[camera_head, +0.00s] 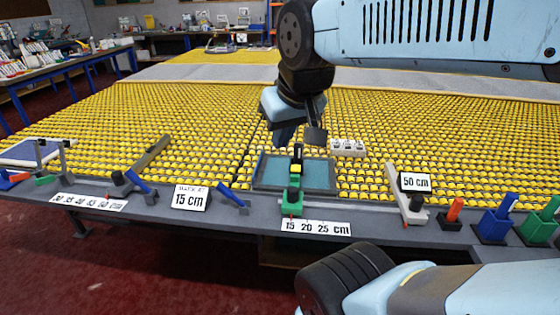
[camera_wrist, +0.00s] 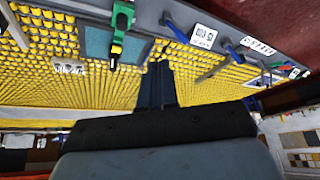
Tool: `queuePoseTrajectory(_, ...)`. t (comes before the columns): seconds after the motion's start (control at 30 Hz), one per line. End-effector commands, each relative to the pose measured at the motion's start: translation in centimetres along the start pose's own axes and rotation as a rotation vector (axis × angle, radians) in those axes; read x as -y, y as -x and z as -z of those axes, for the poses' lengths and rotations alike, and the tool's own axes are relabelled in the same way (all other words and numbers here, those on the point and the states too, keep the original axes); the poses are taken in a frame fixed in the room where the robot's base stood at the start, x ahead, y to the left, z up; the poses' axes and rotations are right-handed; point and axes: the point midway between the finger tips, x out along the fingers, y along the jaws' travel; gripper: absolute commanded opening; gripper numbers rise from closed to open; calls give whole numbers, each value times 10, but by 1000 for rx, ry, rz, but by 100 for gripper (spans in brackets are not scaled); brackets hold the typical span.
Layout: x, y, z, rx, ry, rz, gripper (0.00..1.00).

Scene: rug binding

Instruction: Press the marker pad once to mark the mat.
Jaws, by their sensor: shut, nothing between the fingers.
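The teal mat (camera_head: 318,174) lies in a dark grey frame on the front ledge; it also shows at the top of the wrist view (camera_wrist: 97,42). A green and black marking device with a yellow part (camera_head: 294,186) stands over the mat, its green block at the ledge's front. It also shows in the wrist view (camera_wrist: 121,22). Which part is the marker pad, I cannot tell for certain. My gripper (camera_head: 314,134) is shut and empty, above and behind the mat, apart from the device. In the wrist view its fingers (camera_wrist: 157,72) are together, with the device up and left of them.
A "MARK AT 15 cm" sign (camera_head: 190,198) and a "15 20 25 cm" label (camera_head: 316,227) are on the ledge. A white block (camera_head: 347,148) sits right behind the mat. A "50 cm" sign (camera_head: 414,182) and coloured holders (camera_head: 495,224) stand right. Yellow studded surface extends behind.

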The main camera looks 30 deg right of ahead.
Motion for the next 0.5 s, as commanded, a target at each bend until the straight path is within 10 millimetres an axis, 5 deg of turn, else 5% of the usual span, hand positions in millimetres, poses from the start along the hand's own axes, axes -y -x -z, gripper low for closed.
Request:
queuePoseTrajectory(0.27,0,-2,2,7,-16,7,0)
queuePoseTrajectory(0.5,0,-26,23,92,-208,87,0)
